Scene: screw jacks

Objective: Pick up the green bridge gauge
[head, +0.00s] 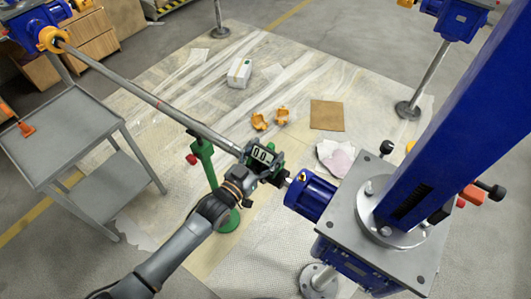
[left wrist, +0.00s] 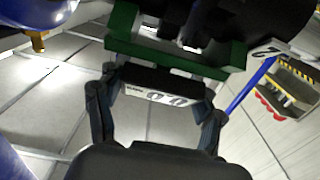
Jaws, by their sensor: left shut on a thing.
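The green bridge gauge (head: 263,155) has a display reading 0.0 and sits at the shaft's lower right end, close to the blue motor (head: 310,195). My left gripper (head: 259,173) reaches it from below and is shut on it. In the left wrist view the fingers (left wrist: 157,108) stand on both sides of the gauge's dark body and display, with its green bridge (left wrist: 165,48) beyond them. Whether the bridge's feet touch the shaft or coupling cannot be told. My right gripper is not in view.
A long grey shaft (head: 150,98) runs from the upper left towards the blue motor. A green stand (head: 205,165) is beneath it. A grey cart (head: 75,130) stands left, and a large blue screw jack (head: 445,120) blocks the right. Orange parts, a white box and a brown sheet lie on the floor cover.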

